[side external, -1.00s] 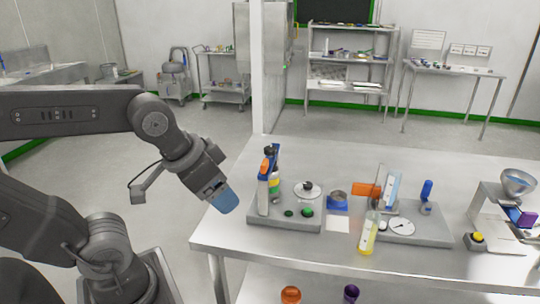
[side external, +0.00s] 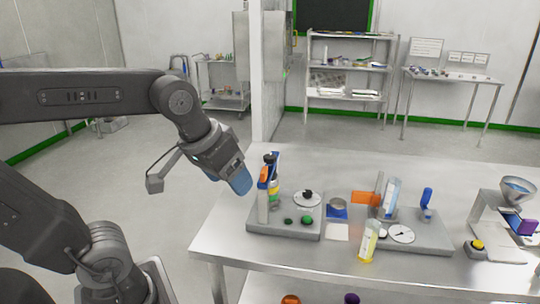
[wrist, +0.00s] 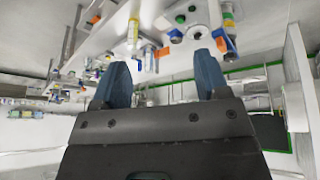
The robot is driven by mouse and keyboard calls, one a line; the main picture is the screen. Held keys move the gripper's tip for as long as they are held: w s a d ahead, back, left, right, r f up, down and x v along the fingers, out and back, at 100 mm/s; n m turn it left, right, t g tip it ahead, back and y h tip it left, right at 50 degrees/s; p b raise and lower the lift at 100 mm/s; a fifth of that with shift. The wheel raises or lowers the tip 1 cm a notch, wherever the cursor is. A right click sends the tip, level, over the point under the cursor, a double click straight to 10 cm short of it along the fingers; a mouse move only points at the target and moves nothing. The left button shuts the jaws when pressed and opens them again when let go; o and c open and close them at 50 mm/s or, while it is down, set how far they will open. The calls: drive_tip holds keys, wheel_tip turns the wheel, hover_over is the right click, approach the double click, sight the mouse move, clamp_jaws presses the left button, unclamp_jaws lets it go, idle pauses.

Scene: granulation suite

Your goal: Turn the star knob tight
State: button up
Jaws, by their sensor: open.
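A small dark knob (side external: 307,193) stands on a round pale disc on the left grey base plate (side external: 262,228). Another dark knob (side external: 269,157) tops the upright post with orange and blue parts. At this size I cannot tell which of them is star-shaped. My gripper (side external: 241,181), with blue fingers, is in the air just left of the post and above the table's left edge, apart from both knobs. In the wrist view its two fingers (wrist: 162,72) are spread with nothing between them; the bench equipment appears tilted beyond the tips.
The steel table (side external: 225,240) also carries a blue-based cup (side external: 337,208), a yellow-liquid cylinder (side external: 368,243), a right-hand plate with a dial (side external: 401,234), and a funnel device (side external: 517,190) at far right. The table's front left is clear.

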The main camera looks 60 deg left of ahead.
drive_tip(key=w+a+r+n+g, duration=0.1)
drive_tip(key=w+a+r+n, duration=0.15)
drive_tip(key=w+n, duration=0.2)
drive_tip(key=w+a+r+n+g, duration=0.1)
drive_tip(key=w+a+r+n, duration=0.15)
drive_tip(key=w, duration=0.35)
drive_tip(key=n+g, duration=0.3)
drive_tip(key=n, duration=1.2)
hover_over(270, 156)
wheel_tip(270, 156, down, 4)
wheel_tip(270, 156, down, 14)
drive_tip(key=shift+r, duration=0.1)
drive_tip(key=shift+c, duration=0.4)
drive_tip(key=c, duration=0.8)
drive_tip(key=shift+c, duration=0.2)
